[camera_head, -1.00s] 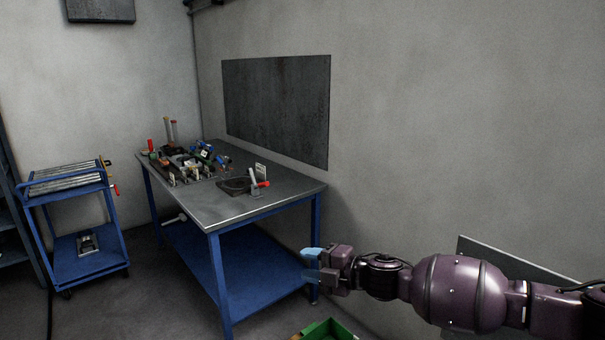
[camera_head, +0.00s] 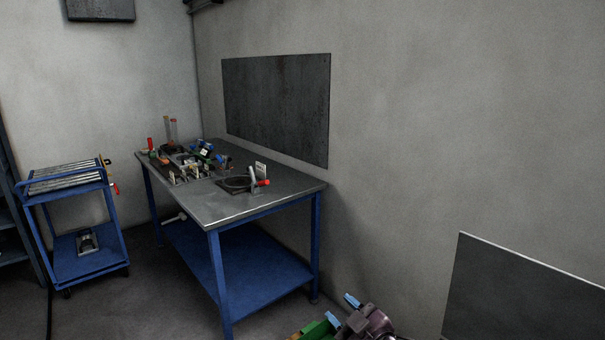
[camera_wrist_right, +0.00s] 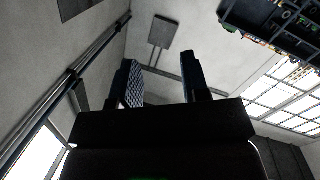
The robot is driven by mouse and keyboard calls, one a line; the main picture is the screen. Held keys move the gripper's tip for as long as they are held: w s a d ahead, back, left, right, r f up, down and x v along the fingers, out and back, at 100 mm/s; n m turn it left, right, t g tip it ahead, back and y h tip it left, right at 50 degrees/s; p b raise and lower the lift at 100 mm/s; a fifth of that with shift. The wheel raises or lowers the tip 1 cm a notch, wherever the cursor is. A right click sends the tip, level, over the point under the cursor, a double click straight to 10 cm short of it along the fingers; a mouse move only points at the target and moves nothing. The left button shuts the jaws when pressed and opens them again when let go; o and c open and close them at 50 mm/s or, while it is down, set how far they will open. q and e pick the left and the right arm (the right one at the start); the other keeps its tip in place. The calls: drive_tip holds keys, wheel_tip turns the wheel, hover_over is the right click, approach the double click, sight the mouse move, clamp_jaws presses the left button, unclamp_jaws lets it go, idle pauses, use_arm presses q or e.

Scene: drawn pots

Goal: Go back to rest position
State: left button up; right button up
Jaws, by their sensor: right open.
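My right gripper (camera_head: 342,310) is low at the bottom edge of the head view, right of the workbench, with its blue-tipped fingers apart. Most of the right arm is below the frame. In the right wrist view its two dark fingers (camera_wrist_right: 159,75) stand apart with nothing between them, against walls and a ceiling with bright windows. My left gripper is in neither view.
A workbench (camera_head: 270,188) with blue legs carries tools and several small parts. A blue trolley (camera_head: 85,262) stands left. A green bin (camera_head: 318,329) is partly visible beside the right gripper. Dark panels hang on the wall (camera_head: 420,150). Bare floor lies between trolley and bench.

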drive_tip(key=s+d+f+m+g+h, duration=0.1)
drive_tip(key=s+d+f+m+h, duration=0.8)
drive_tip(key=s+d+f, duration=0.8)
drive_tip(key=s+d+f+m+g+b, duration=0.1)
drive_tip(key=s+d+f+g, duration=0.1)
drive_tip(key=s+f, duration=0.3)
drive_tip(key=s, duration=0.3)
drive_tip(key=shift+s+d+m, duration=0.2)
drive_tip(key=shift+s+m, duration=0.1)
drive_tip(key=shift+s+d, duration=0.1)
